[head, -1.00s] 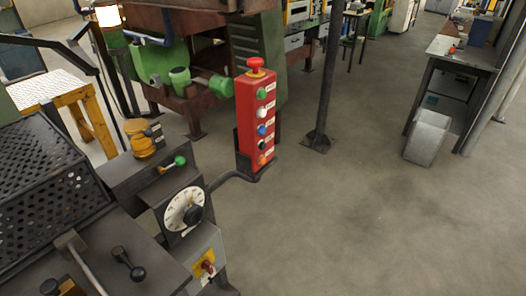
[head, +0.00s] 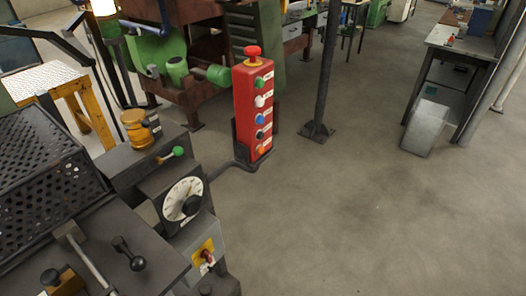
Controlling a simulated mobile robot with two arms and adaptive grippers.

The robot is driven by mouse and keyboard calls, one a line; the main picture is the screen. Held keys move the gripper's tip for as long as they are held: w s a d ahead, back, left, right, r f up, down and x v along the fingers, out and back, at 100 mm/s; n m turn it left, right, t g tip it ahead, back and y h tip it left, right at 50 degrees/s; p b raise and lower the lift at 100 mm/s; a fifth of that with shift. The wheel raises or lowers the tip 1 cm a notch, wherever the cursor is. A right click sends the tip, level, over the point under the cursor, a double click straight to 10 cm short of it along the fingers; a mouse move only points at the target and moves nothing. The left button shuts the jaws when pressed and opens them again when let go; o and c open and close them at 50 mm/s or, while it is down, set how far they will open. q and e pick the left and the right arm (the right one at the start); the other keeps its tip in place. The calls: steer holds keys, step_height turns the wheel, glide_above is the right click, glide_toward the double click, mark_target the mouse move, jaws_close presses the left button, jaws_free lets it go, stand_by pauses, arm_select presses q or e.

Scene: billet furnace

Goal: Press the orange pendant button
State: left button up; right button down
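The red pendant box (head: 246,112) stands upright in a dark holder on a curved arm, near the middle of the head view. A red mushroom knob on a yellow collar (head: 252,54) tops it. Down its right-hand face run a green, a white, a blue, a black and, lowest, an orange button (head: 262,150). Each button has a small white label beside it, too small to read. The orange button is in plain sight with nothing touching it. Neither of my grippers is in view.
A dark machine bench with a white dial (head: 183,199), a green-knobbed lever (head: 178,152) and a perforated cover (head: 40,160) fills the lower left. A dark post (head: 325,75) stands behind the pendant. Floor to the right is open, up to a workbench (head: 455,45).

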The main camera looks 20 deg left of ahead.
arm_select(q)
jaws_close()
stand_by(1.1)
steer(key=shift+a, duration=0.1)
